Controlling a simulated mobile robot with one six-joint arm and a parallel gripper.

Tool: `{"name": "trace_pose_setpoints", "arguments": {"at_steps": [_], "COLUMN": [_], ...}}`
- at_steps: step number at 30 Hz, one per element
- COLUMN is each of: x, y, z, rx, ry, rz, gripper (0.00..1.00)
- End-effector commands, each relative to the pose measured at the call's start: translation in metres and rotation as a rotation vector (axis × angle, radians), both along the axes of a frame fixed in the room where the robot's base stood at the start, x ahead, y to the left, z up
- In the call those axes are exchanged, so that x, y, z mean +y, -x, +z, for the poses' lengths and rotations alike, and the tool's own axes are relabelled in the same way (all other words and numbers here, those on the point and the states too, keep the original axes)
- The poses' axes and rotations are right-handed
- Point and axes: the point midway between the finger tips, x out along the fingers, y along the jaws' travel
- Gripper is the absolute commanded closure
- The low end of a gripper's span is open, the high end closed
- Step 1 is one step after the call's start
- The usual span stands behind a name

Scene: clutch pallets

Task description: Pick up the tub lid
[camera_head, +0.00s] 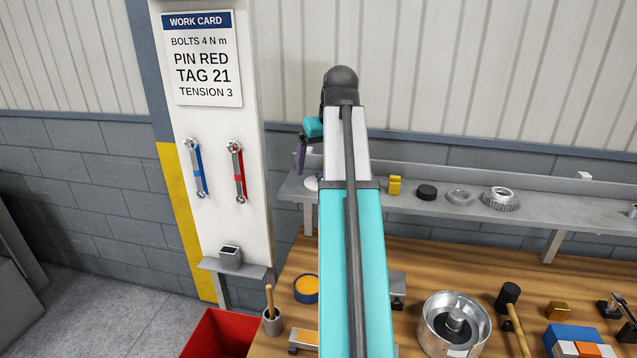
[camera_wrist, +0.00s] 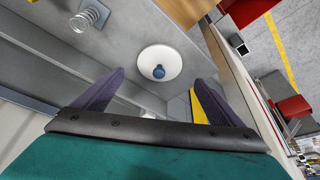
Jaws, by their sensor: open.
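The tub lid (camera_wrist: 158,54) is a white disc with a blue knob at its middle. In the wrist view it lies on the grey shelf, ahead of the fingers and between them. In the head view a small white part of the lid (camera_head: 311,183) shows at the shelf's left end, beside my arm. My gripper (camera_wrist: 160,77) is open and empty, with one dark purple finger on each side of the lid's line. In the head view my gripper (camera_head: 301,154) is above the shelf near the lid, mostly hidden by my arm.
A metal spring (camera_wrist: 89,15) stands on the shelf near the lid. The shelf (camera_head: 430,206) also holds a yellow block (camera_head: 394,185), a black puck (camera_head: 427,192) and metal rings. A white panel (camera_head: 214,160) with two wrenches stands left. The wooden bench (camera_head: 440,262) below carries several parts.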

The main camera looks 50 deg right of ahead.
Motion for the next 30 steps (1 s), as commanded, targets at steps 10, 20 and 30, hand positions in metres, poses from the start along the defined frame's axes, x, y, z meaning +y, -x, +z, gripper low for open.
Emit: {"name": "trace_pose_setpoints", "arguments": {"at_steps": [10,20,30], "x": [0.0,-0.004,-0.008], "y": [-0.001,-0.007,-0.015], "z": [-0.002,-0.021,-0.045], "rx": [0.0,0.001,0.001], "ry": [0.0,-0.001,-0.001], "rz": [0.001,0.001,0.002], "gripper": [0.09,0.09,0.09]}}
